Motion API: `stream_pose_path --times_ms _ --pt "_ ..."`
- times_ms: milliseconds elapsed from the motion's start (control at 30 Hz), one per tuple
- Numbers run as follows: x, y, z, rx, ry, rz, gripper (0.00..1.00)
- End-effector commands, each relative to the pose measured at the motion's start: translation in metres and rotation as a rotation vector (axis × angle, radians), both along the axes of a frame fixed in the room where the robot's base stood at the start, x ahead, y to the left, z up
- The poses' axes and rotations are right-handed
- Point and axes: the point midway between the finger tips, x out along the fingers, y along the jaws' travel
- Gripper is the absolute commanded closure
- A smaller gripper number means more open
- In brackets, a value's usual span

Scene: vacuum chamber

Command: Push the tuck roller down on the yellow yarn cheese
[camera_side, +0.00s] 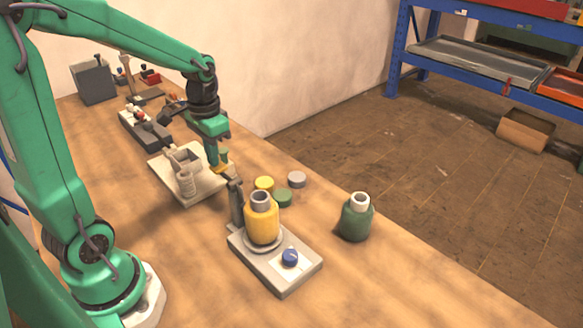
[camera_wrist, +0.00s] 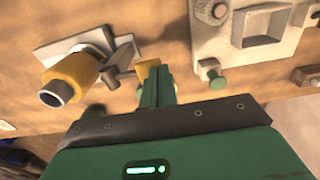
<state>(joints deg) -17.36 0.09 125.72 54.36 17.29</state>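The yellow yarn cheese (camera_side: 262,222) stands upright on a grey base plate with a blue knob (camera_side: 289,257). It also shows at left in the wrist view (camera_wrist: 72,75). A dark grey upright arm (camera_side: 237,203), which looks like the tuck roller's arm, stands beside the cheese; in the wrist view it lies between cheese and fingers (camera_wrist: 122,53). A yellow tab (camera_wrist: 148,66) shows at my fingertips. My gripper (camera_side: 218,168) points down behind and left of the cheese. Its fingers (camera_wrist: 157,78) look together; contact with the tab cannot be told.
A dark green cheese (camera_side: 355,220) stands to the right. A pale fixture plate (camera_side: 205,190) lies left of my gripper. The front right tabletop is clear.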

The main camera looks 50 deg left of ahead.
Motion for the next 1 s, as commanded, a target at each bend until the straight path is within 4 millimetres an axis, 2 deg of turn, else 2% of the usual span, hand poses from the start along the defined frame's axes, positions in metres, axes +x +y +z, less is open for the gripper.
stream_pose_path --times_ms 600,800,1000 --pt "0.002 0.021 0.1 0.003 -0.01 -0.001 1.0" --pt "0.001 0.025 0.119 0.003 -0.008 -0.002 1.0" --pt "0.001 0.026 0.126 0.002 -0.007 -0.003 1.0"
